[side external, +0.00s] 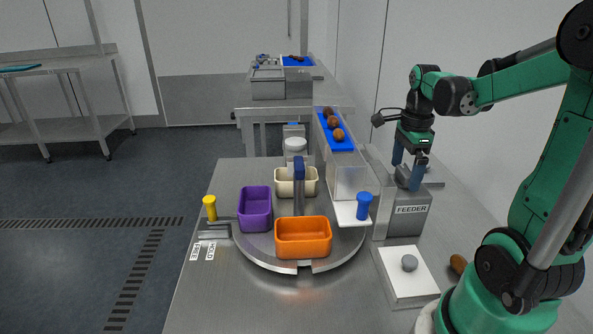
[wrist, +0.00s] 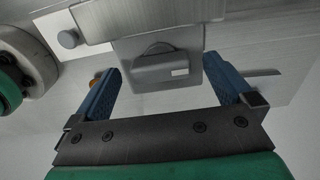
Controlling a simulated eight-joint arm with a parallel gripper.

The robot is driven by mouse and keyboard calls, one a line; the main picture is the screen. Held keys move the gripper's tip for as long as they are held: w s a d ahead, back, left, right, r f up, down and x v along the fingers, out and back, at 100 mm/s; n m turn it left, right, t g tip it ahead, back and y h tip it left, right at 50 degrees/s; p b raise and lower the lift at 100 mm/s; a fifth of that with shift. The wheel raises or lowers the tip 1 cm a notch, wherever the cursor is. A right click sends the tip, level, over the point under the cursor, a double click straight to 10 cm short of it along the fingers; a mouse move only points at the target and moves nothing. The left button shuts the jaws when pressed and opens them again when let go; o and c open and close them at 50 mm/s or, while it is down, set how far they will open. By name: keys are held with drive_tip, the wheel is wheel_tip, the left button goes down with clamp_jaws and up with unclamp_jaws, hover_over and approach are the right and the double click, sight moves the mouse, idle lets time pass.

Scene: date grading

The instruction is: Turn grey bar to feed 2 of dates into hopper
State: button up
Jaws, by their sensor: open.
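The grey feeder box (side external: 407,222), labelled FEEDER, stands right of the clear hopper (side external: 350,182). My gripper (side external: 409,172) is open just above the feeder, pointing down. In the wrist view my gripper's fingers (wrist: 162,70) are spread apart, with the grey bar (wrist: 155,48) on the feeder top (wrist: 150,72) showing between and beyond them. I cannot tell whether the fingers touch the bar. Three brown dates (side external: 333,122) lie on the blue sloping strip (side external: 341,144) above the hopper. Another date (side external: 458,264) lies on the table beside my arm's base.
A turntable (side external: 265,250) carries purple (side external: 255,215), orange (side external: 303,250) and cream (side external: 283,188) bins around a blue-topped post (side external: 299,170).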

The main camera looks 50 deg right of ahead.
drive_tip(key=c, duration=1.3)
drive_tip(key=shift+n, duration=0.4)
